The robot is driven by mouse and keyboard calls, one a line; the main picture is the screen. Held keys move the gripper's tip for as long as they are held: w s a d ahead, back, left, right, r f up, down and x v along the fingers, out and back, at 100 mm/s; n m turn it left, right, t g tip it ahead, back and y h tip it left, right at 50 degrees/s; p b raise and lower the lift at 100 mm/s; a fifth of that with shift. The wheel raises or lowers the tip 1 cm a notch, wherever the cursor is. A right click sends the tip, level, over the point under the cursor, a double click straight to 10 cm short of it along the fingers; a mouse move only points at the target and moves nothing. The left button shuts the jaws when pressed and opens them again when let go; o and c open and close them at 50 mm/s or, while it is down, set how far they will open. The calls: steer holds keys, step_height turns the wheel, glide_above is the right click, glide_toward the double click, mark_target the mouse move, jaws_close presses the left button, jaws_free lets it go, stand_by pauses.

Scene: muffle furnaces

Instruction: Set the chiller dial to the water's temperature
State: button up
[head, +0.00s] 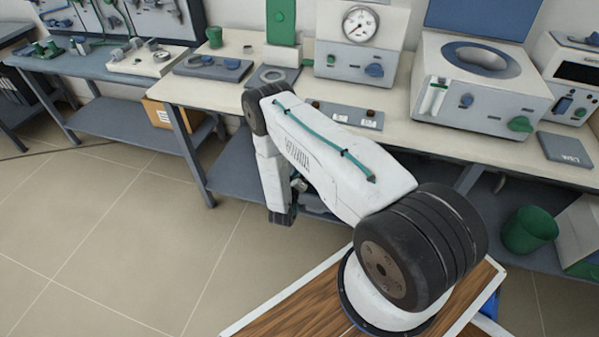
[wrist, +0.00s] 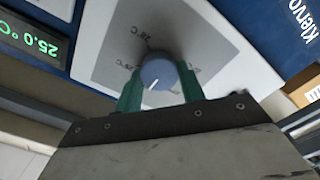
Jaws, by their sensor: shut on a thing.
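The chiller dial (wrist: 157,72) is a round grey-blue knob with a white pointer line, on a grey scale plate with several °C marks. The pointer slants toward the lower left of the wrist view. My gripper (wrist: 159,88) has its two green fingers on either side of the knob and is shut on it. A display (wrist: 38,38) at the left of the wrist view reads 25.0 °C in green digits. The smaller scale marks are hard to read, and some are partly hidden by the knob and fingers. In the head view my arm hides the dial.
The chiller's blue casing (wrist: 252,22) carries the lettering "Klervo". In the head view, a long bench (head: 232,92) bears a gauge unit (head: 360,45) and a bath-like unit (head: 480,85). A green bin (head: 528,230) stands at the right. The tiled floor (head: 110,240) at the left is clear.

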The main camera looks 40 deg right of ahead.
steer(key=shift+n, duration=0.3)
steer(key=o, duration=1)
steer(key=shift+a, duration=0.1)
steer(key=v, duration=0.7)
steer(key=shift+s+a, duration=0.25)
